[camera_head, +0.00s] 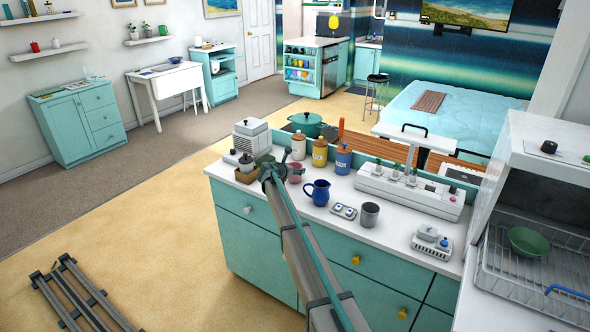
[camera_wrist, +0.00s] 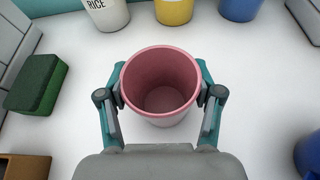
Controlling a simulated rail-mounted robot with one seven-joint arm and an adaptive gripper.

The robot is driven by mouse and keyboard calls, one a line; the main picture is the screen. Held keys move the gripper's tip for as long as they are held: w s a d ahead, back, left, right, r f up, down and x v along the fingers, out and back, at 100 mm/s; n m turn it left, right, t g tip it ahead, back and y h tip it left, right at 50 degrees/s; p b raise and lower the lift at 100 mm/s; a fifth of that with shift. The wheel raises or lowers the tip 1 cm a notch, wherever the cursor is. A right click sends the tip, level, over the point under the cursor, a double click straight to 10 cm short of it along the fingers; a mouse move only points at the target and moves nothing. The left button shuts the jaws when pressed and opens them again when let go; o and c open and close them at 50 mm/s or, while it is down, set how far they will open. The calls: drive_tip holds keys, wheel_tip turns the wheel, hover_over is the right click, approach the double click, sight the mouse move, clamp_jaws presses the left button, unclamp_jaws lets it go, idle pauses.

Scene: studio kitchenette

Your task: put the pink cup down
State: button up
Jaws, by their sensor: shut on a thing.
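The pink cup (camera_wrist: 160,84) is upright and empty in the wrist view, with its open top toward the camera. My gripper (camera_wrist: 160,93) is shut on it, one finger pressed on each side. In the head view the pink cup (camera_head: 295,172) shows small behind the end of my arm, over the white counter (camera_head: 330,222). My gripper (camera_head: 279,168) is partly hidden there by my own arm. I cannot tell whether the cup's base touches the counter.
Rice (camera_wrist: 107,14), yellow (camera_wrist: 173,11) and blue (camera_wrist: 239,9) canisters stand behind the cup. A green sponge (camera_wrist: 37,84) lies left. A blue pitcher (camera_head: 317,192) and grey cup (camera_head: 369,214) stand to the right. White counter shows around the cup.

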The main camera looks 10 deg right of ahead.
drive_tip(key=shift+f, duration=0.15)
drive_tip(key=o, duration=1.3)
drive_tip(key=shift+r, duration=0.25)
drive_tip(key=b+v, duration=0.2)
drive_tip(key=v, duration=1)
drive_tip(key=shift+b, duration=0.35)
